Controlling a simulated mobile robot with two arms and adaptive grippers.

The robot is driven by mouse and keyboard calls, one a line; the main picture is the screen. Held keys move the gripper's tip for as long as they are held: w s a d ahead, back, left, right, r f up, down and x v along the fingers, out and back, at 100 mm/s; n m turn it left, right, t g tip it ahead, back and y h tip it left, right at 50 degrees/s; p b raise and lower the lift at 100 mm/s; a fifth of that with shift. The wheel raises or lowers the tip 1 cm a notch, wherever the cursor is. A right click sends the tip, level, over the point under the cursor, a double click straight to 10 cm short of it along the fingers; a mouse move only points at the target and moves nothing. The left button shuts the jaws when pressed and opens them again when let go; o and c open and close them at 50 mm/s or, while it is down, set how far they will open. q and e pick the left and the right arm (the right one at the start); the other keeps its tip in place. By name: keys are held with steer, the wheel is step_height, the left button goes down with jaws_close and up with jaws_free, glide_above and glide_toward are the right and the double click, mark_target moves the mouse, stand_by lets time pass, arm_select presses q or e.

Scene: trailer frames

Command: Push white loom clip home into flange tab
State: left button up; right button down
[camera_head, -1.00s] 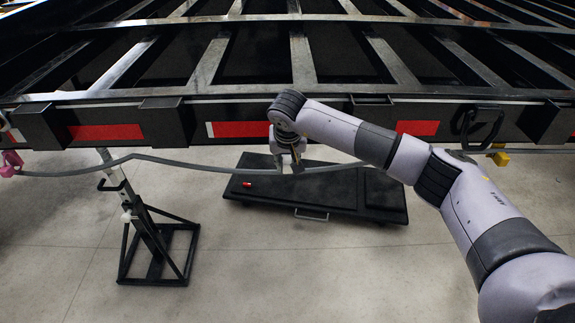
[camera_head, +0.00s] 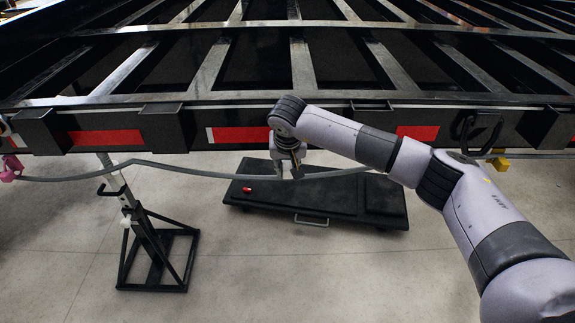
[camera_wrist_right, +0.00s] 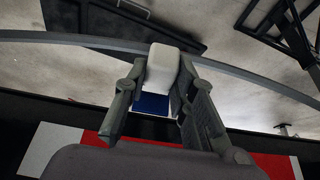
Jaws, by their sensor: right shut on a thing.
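The white loom clip (camera_wrist_right: 163,68) sits between the fingertips of my right gripper (camera_wrist_right: 161,74) in the wrist view, with a blue piece (camera_wrist_right: 152,103) just below it. The gripper is shut on the clip. The grey loom (camera_wrist_right: 70,38) passes right at the clip; I cannot tell how it seats in it. In the head view my right gripper (camera_head: 290,174) points down at the loom (camera_head: 215,178), below the trailer's side beam (camera_head: 350,112). The clip is hidden there by the gripper. I cannot make out the flange tab. My left gripper is not in view.
A pink clip (camera_head: 12,168) holds the loom at the left and a yellow clip (camera_head: 500,160) is at the right. A black stand (camera_head: 155,255) is at lower left. A black creeper (camera_head: 310,205) with a small red item (camera_head: 247,190) lies on the floor below.

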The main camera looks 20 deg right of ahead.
steer(key=shift+w+d+b, duration=0.2)
steer(key=shift+w+b, duration=0.1)
steer(key=shift+w, duration=0.35)
stand_by(0.8)
steer(key=c, duration=1.2)
jaws_free()
steer(key=shift+c, duration=0.2)
